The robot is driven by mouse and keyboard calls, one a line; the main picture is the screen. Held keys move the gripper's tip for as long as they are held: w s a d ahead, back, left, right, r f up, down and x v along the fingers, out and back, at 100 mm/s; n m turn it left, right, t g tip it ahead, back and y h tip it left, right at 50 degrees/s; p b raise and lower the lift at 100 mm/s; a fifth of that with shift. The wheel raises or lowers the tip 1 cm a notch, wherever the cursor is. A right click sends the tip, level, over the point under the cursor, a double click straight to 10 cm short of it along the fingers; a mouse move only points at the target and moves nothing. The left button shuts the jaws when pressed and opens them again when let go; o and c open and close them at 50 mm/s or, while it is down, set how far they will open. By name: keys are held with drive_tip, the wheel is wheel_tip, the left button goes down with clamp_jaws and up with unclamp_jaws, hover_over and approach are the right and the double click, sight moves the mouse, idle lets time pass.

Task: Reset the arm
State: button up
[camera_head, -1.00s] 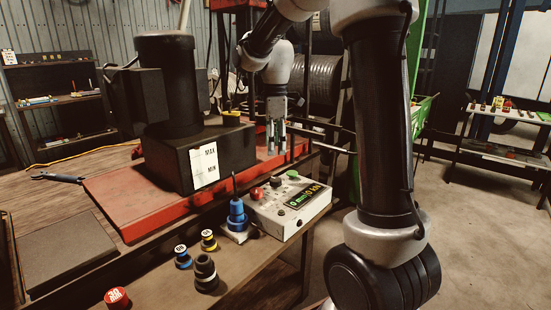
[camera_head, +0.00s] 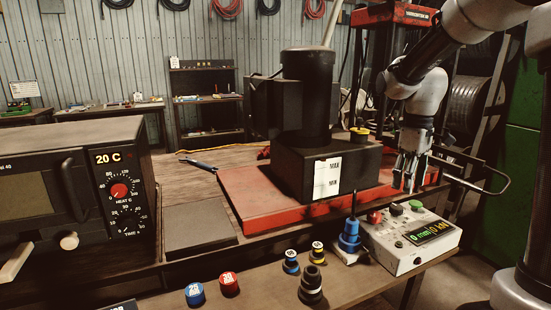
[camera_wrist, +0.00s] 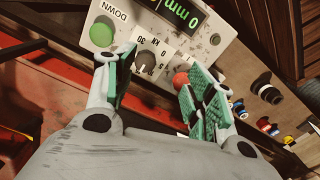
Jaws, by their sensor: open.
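My arm reaches in from the upper right of the head view, and my gripper (camera_head: 405,182) points down behind the grey control box (camera_head: 412,240), in front of the red base plate. In the wrist view my gripper (camera_wrist: 160,85) has its two green-padded fingers spread apart with nothing between them. The control box also shows in the wrist view (camera_wrist: 212,40), below the fingers, with its green DOWN button, a dial, a red button and a lit display. I see no contact between the fingers and the box.
A black pump unit (camera_head: 305,110) stands on the red base (camera_head: 270,212). A blue tool (camera_head: 349,238) stands beside the control box. Several coloured dies, including a red one (camera_head: 229,284), stand on the front bench. An oven (camera_head: 75,185) reading 20 C is at left.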

drive_tip(key=s+r+m+t, duration=0.2)
drive_tip(key=s+m, duration=0.1)
drive_tip(key=s, duration=0.8)
drive_tip(key=s+r+m+t, duration=0.2)
drive_tip(key=s+m, duration=0.2)
drive_tip(key=s, duration=0.7)
drive_tip(key=shift+s+d+r+m+t, duration=0.2)
drive_tip(key=shift+s+m+t, duration=0.1)
drive_tip(key=shift+t, duration=0.1)
drive_tip(key=shift+a, duration=0.15)
